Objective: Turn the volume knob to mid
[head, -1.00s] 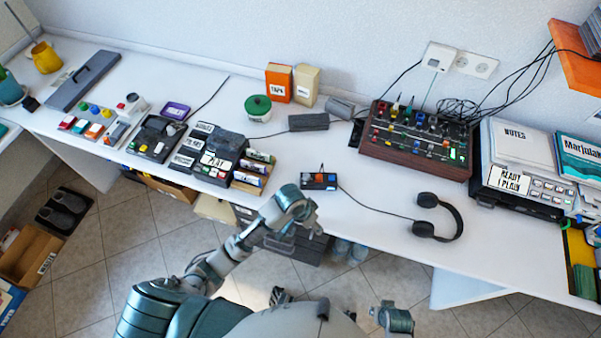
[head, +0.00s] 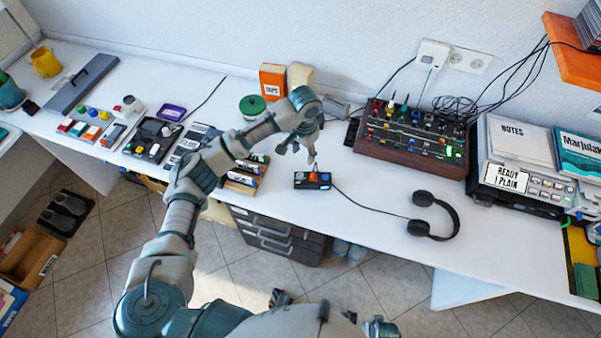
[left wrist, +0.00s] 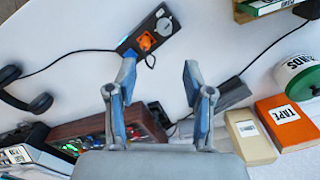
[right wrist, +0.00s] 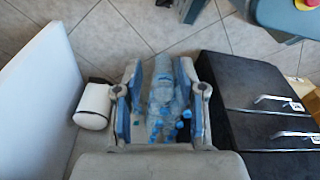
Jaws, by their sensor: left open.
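A small black control box (head: 298,180) with an orange part lies near the front edge of the desk, with a cable to the headphones. In the left wrist view the box (left wrist: 127,43) shows an orange square part (left wrist: 148,41) and a round grey knob (left wrist: 164,25). I cannot read the knob's setting. My left gripper (head: 312,157) hangs just above the box in the head view, partly covering it. In the left wrist view its fingers (left wrist: 157,78) are apart and empty, with the box beyond them. My right gripper (right wrist: 159,65) is low beside the desk, fingers apart.
Black headphones (head: 447,215) lie right of the box. A wood-sided mixer (head: 410,152) with many knobs stands behind. A green-lidded tub (head: 252,105) and an orange tape box (head: 272,80) stand at the back. Clear bottles (right wrist: 165,95) show beyond my right gripper.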

